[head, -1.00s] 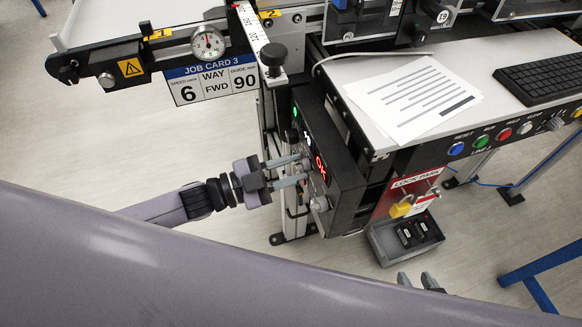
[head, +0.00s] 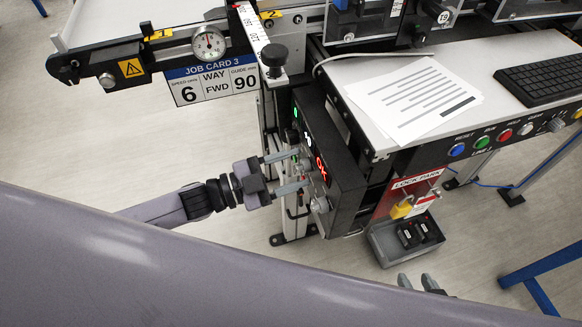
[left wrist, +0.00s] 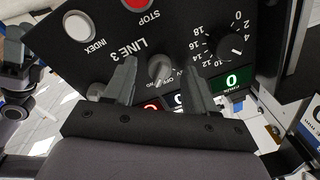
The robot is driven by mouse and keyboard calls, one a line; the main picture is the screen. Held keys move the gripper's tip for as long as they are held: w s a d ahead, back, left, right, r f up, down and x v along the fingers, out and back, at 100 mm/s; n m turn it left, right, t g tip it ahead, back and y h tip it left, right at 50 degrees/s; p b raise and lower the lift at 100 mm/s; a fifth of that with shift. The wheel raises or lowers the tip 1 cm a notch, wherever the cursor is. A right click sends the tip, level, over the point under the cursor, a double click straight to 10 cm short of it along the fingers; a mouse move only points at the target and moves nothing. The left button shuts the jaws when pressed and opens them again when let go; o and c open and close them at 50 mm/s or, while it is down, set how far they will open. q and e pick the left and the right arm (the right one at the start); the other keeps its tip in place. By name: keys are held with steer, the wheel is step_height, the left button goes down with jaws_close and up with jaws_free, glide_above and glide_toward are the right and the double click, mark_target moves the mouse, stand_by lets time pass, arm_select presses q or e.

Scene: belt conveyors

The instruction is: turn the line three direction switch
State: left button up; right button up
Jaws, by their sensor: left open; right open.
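The line 3 control box (head: 335,165) is a black panel below the conveyor, seen edge-on in the head view. In the left wrist view its face shows "LINE 3" upside down. The direction switch (left wrist: 160,68) is a small grey knob beside lettering that is partly hidden. My left gripper (head: 292,172) is open at the panel. In the left wrist view its fingers (left wrist: 160,80) stand on either side of the switch; I cannot tell whether they touch it. My right gripper (head: 418,282) is open, low in the head view, away from the panel.
Job card 3 (head: 212,82) reads speed 6, way FWD, guide 90. A speed dial (left wrist: 236,50), a white index button (left wrist: 78,26) and a red stop button (left wrist: 135,3) flank the switch. A lock park (head: 416,182) hangs right of the box.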

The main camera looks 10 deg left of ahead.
arm_select(q)
steer(key=v, duration=0.7)
stand_by(0.5)
steer(key=s+a+f+n+y+p, duration=0.2)
steer(key=s+n+y+p, duration=0.2)
steer(key=n+y, duration=0.2)
steer(key=s+a+f+n+y+p, duration=0.3)
steer(key=s+n+y, duration=0.2)
steer(key=n+y, duration=0.2)
steer(key=n, duration=0.2)
steer(key=shift+s+n+p, duration=0.35)
steer(key=shift+n+p, duration=0.05)
steer(key=shift+r, duration=0.1)
